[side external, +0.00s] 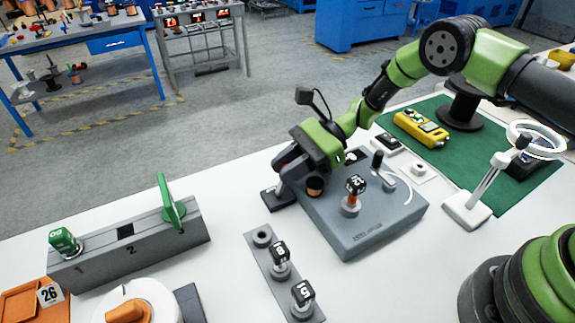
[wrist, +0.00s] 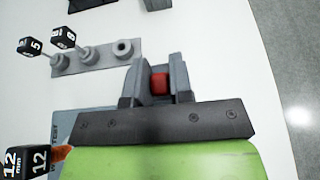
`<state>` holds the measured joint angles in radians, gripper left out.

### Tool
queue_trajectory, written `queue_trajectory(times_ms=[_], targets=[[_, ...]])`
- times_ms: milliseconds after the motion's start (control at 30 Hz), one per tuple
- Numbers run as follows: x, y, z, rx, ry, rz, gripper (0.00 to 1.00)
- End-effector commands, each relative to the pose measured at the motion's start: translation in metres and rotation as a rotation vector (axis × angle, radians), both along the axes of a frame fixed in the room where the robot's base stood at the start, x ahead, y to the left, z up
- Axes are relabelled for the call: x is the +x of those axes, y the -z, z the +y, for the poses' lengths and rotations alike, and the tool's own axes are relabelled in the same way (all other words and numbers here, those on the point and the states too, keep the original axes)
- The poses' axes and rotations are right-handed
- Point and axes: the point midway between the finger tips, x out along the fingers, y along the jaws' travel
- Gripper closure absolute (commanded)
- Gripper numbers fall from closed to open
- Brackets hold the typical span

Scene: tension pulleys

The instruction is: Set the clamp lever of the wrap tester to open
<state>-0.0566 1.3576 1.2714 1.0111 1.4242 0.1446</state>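The wrap tester is a grey box (side external: 370,235) in the middle of the side view; a strip of it with part of its lettering shows at the lower left of the wrist view (wrist: 85,122). My gripper (side external: 303,182) is low at its left end, pointing down. In the wrist view, my gripper's fingers (wrist: 159,80) are close together around a red block (wrist: 159,84), which fills the gap between them. It looks like a lever's grip, but the rest of the lever is hidden. A brownish round knob (side external: 314,187) shows beside the fingers in the side view.
A labelled cube (side external: 356,184) stands on a post on the tester, near a black-knobbed lever (side external: 377,160). A grey rack (side external: 268,262) with two labelled pulleys stands in front. White table lies between.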

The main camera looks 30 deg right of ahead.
Motion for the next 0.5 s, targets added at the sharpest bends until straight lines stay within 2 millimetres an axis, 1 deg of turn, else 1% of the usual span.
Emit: queue_trajectory(times_ms=[267, 500], targets=[[-0.0001, -0.0004, 0.0005, -0.011, -0.001, -0.001, 1.00], [0.0000, -0.0029, 0.0064, -0.101, -0.003, -0.003, 1.00]])
